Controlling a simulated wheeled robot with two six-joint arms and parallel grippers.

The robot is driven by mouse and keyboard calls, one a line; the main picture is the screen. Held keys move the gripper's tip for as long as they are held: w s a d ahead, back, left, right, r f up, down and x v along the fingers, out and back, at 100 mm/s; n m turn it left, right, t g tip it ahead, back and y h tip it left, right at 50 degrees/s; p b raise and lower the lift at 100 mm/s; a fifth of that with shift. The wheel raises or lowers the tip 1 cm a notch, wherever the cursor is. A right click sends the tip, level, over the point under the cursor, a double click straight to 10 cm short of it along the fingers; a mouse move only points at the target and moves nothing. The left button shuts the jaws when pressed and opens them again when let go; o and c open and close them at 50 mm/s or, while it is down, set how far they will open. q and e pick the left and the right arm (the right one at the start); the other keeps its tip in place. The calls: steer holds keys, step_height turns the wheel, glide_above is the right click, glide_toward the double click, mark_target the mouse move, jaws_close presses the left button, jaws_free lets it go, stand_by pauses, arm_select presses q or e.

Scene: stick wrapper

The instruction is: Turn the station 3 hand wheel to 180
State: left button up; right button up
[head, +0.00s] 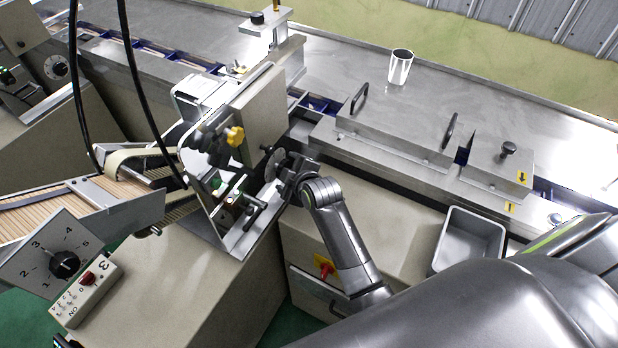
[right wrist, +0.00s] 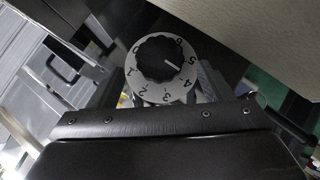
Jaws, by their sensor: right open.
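The hand wheel is a black ribbed knob (right wrist: 160,60) in front of a pale round dial with black numerals, seen in the right wrist view. A white line on the knob points right and slightly down, close to the numeral 5. In the head view, the disc (head: 274,163) shows edge-on at the machine's right side, partly covered by my right gripper (head: 284,170). The gripper is open close to this disc. Whether its fingers touch the knob cannot be told. A dark gripper part fills the bottom of the right wrist view. My left gripper is out of view.
A switch box marked 3 (head: 86,292) and a numbered dial plate (head: 50,255) are at the lower left. A red knob (head: 325,266) is below my forearm. A grey bin (head: 468,238) and silver cup (head: 400,67) stand right.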

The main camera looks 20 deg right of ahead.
steer(key=p+v, duration=1)
steer(key=v, duration=0.4)
steer(key=shift+s, duration=0.15)
